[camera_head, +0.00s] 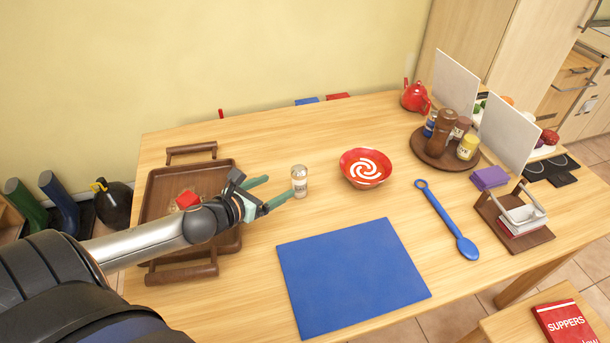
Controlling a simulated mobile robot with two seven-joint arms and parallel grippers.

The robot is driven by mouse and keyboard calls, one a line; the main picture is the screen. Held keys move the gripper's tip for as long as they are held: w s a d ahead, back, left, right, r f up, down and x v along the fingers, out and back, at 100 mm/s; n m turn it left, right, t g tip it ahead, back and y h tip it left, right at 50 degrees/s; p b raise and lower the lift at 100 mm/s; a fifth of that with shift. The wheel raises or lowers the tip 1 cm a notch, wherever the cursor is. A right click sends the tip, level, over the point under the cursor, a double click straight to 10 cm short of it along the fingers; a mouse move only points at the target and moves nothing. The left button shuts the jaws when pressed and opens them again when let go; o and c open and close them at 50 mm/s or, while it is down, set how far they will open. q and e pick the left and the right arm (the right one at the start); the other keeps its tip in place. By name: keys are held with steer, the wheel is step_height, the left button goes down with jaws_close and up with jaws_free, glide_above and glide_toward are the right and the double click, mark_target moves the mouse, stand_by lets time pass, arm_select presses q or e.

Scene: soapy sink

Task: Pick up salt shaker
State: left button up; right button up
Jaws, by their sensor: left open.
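A small clear shaker with a pale label and a grey cap, which looks like the salt shaker (299,181), stands upright on the wooden table, left of the red bowl. My left gripper (281,190) is open, with its two green fingers pointing right at the shaker. The fingertips are close to the shaker's left side; I cannot tell whether they touch it. The gripper holds nothing that I can see. My right gripper does not show.
A red bowl (366,168) with a white swirl stands right of the shaker. A blue mat (352,274) lies in front. A brown tray (157,206) is partly hidden behind my left arm. A blue spoon (447,221) and a round board with containers (432,157) are further right.

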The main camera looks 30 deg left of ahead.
mark_target(294, 180)
arm_select(q)
steer(key=x, duration=0.6)
steer(key=shift+b, duration=0.3)
steer(key=shift+d+x, duration=0.1)
steer(key=shift+x, duration=1.25)
steer(key=shift+d+x, duration=0.15)
steer(key=shift+x, duration=1.25)
steer(key=shift+s+f, duration=0.1)
steer(key=shift+s, duration=0.05)
steer(key=shift+c, duration=0.2)
jaws_close()
